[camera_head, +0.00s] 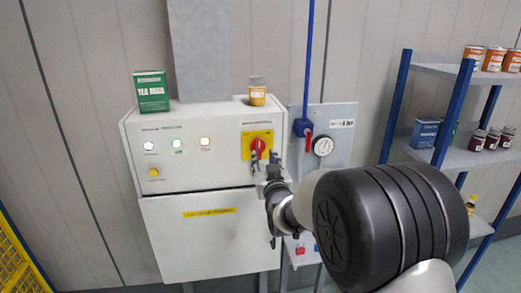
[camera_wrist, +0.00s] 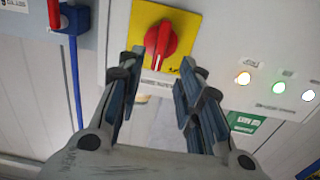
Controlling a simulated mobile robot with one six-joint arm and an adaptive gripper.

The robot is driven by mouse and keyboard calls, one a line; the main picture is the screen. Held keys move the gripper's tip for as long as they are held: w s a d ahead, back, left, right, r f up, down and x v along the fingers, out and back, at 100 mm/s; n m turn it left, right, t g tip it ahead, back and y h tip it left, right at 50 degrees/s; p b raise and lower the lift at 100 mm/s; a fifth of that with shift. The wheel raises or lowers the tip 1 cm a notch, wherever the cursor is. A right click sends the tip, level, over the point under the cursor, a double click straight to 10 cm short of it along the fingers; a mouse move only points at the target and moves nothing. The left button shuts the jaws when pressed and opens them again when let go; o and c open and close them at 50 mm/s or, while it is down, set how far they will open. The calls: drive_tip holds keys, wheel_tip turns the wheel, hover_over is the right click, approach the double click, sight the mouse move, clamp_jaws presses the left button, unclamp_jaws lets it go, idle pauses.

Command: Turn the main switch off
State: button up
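The main switch is a red rotary knob (camera_head: 258,146) on a yellow plate (camera_head: 248,138), at the right of the white control box (camera_head: 190,180). In the wrist view the knob (camera_wrist: 161,42) stands on its yellow plate (camera_wrist: 187,22), its grip bar roughly upright and slightly tilted. My gripper (camera_head: 263,163) is in front of the switch. In the wrist view my gripper (camera_wrist: 160,63) is open and empty, a fingertip to either side of the knob's near end. I cannot tell whether they touch the panel. In the head view the gripper partly covers the knob's lower part.
Three lit lamps (camera_head: 177,144) and a yellow button (camera_head: 154,172) are left of the switch. Shelves (camera_head: 440,70) stand farther right.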

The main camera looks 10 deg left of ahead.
sight(259, 148)
drive_tip(key=x, duration=0.7)
drive_tip(key=shift+w+p, duration=0.1)
drive_tip(key=shift+p, duration=0.2)
drive_tip(key=shift+c, duration=0.2)
clamp_jaws()
